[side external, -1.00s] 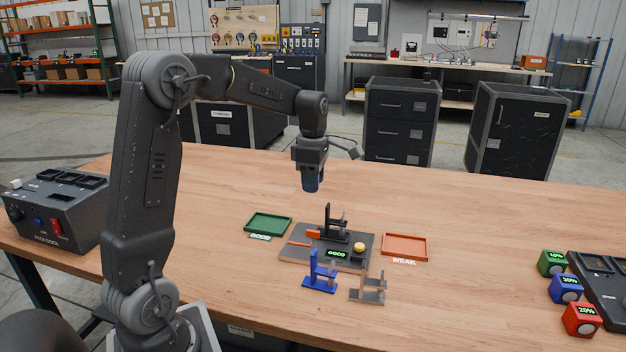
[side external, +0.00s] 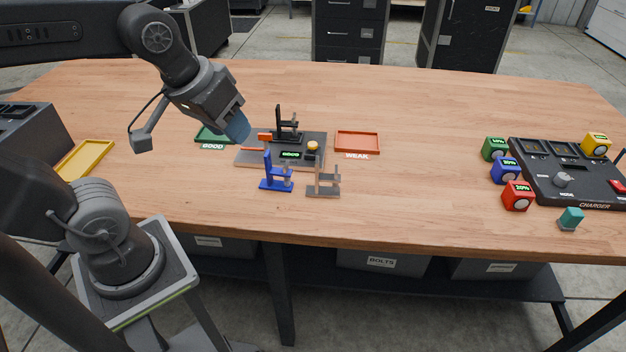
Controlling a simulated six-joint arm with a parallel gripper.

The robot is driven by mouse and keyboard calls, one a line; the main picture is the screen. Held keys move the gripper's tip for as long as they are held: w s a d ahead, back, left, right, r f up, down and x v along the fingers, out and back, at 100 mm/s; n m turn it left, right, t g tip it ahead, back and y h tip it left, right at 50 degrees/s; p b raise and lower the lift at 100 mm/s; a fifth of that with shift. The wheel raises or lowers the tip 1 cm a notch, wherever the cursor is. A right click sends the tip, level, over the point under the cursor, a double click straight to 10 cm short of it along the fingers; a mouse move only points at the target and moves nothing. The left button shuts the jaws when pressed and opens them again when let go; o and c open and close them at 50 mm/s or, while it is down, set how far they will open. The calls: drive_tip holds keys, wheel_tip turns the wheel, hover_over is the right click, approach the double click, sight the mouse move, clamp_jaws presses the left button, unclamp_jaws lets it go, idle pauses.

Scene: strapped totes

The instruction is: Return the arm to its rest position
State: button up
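My gripper (side external: 237,125) hangs over the table at the left of centre, tilted down and to the right, with its blue-grey end above and in front of the green GOOD tray. Its fingers are too small and too turned to tell whether they are open or shut, and no held object shows. My arm reaches in from the left, with its upper link along the picture's top left.
A grey board (side external: 252,156) bears a black stand (side external: 287,130). Beside it are a green tray (side external: 208,135), an orange WEAK tray (side external: 357,142), a blue stand (side external: 275,180) and a grey stand (side external: 323,188). A yellow tray (side external: 84,158) lies left; the charger (side external: 570,185) and several coloured cubes lie right.

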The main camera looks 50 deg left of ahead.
drive_tip(key=s+m, duration=0.1)
drive_tip(key=s+d+f+m, duration=0.1)
drive_tip(key=m, duration=0.1)
drive_tip(key=shift+s+d+t, duration=0.1)
drive_tip(key=shift+t, duration=0.2)
